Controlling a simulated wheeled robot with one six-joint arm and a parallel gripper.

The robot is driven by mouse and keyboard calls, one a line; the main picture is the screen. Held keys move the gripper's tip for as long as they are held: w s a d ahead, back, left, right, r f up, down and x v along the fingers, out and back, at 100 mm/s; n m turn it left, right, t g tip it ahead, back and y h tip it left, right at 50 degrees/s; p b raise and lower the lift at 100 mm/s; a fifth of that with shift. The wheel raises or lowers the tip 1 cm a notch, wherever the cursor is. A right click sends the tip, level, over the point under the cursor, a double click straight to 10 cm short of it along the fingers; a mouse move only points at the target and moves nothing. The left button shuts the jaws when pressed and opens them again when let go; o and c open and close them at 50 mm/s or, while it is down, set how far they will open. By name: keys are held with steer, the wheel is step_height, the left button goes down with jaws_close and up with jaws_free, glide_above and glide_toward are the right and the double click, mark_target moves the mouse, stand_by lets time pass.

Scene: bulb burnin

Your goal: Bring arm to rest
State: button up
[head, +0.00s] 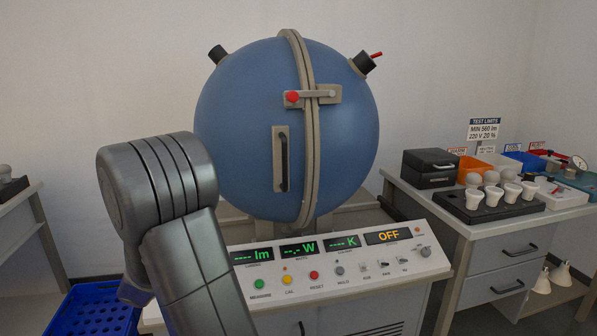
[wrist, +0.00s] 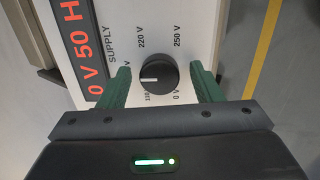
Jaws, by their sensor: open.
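My gripper (wrist: 160,68) shows in the wrist view with its two green fingers apart, one on each side of a round black knob (wrist: 155,75). A gap shows between the knob and each finger, and nothing is held. The knob sits on a white supply panel (wrist: 150,18) marked SUPPLY, 220 V and 250 V, and its white mark points left in the picture. My grey arm (head: 165,215) is bent across the left front of the head view. The gripper and the knob are not visible in the head view.
A closed blue sphere (head: 235,130) stands behind a console (head: 340,262) whose supply display reads OFF. A bench (head: 510,235) at the right holds a bulb tray (head: 463,206) and bins. A blue crate (head: 95,312) is at lower left. Floor with a yellow line shows beside the panel.

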steer(key=m+b, duration=0.1)
steer(key=m, duration=0.3)
steer(key=shift+f, duration=0.1)
steer(key=m+b, duration=0.2)
steer(key=m, duration=0.3)
steer(key=shift+g, duration=0.4)
steer(key=m+b, duration=0.2)
steer(key=m, duration=0.3)
steer(key=m+b, duration=0.1)
steer(key=m, duration=0.2)
steer(key=shift+m, duration=0.4)
